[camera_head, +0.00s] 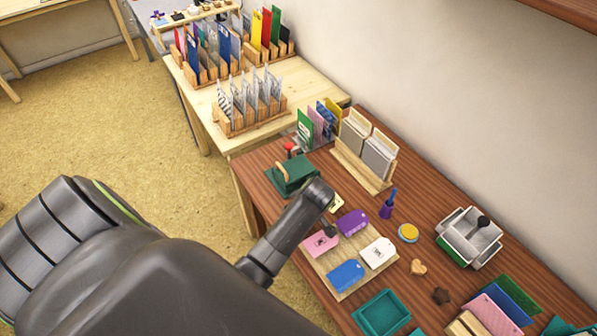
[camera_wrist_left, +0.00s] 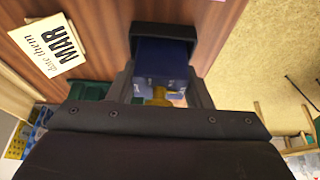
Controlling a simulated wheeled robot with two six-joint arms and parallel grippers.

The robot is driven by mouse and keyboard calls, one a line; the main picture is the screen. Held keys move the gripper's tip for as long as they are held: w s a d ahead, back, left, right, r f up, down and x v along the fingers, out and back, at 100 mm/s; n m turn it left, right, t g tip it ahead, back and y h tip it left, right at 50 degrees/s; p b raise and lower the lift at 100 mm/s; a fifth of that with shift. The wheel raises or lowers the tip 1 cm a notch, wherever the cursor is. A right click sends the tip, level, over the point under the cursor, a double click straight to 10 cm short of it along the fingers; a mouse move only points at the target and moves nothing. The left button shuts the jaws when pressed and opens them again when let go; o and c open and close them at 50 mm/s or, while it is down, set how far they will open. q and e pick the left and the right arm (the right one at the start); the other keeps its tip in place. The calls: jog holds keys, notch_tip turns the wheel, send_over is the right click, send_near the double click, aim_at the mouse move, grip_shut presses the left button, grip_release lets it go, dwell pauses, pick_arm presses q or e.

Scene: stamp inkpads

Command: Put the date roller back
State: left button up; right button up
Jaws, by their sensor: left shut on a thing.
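My left gripper (camera_head: 327,226) comes in from the left over the back edge of a wooden board of tags. In the left wrist view my left gripper (camera_wrist_left: 164,82) is shut on the date roller (camera_wrist_left: 163,58), a dark blue block with a black end and a yellow part between the fingers. In the head view the roller is mostly hidden by the gripper and cannot be made out clearly. A cream card (camera_wrist_left: 45,43) reading "date them MAR" lies on the table; it also shows beside the wrist in the head view (camera_head: 336,203). My right gripper is not in view.
The tag board (camera_head: 350,290) carries pink, purple, white and blue tags. A green box (camera_head: 293,176) with a wooden handle stands behind my wrist. A purple stamp (camera_head: 388,204), a yellow round pad (camera_head: 408,233) and a grey press (camera_head: 470,237) stand to the right.

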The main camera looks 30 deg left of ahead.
pick_arm(q)
jog(key=shift+f, duration=0.15)
jog(key=o, duration=1.1)
jog(key=shift+c, duration=0.2)
jog(key=shift+r, duration=0.25)
jog(key=v, duration=1.2)
jog(key=shift+s+f, duration=0.1)
jog(key=shift+f, duration=0.05)
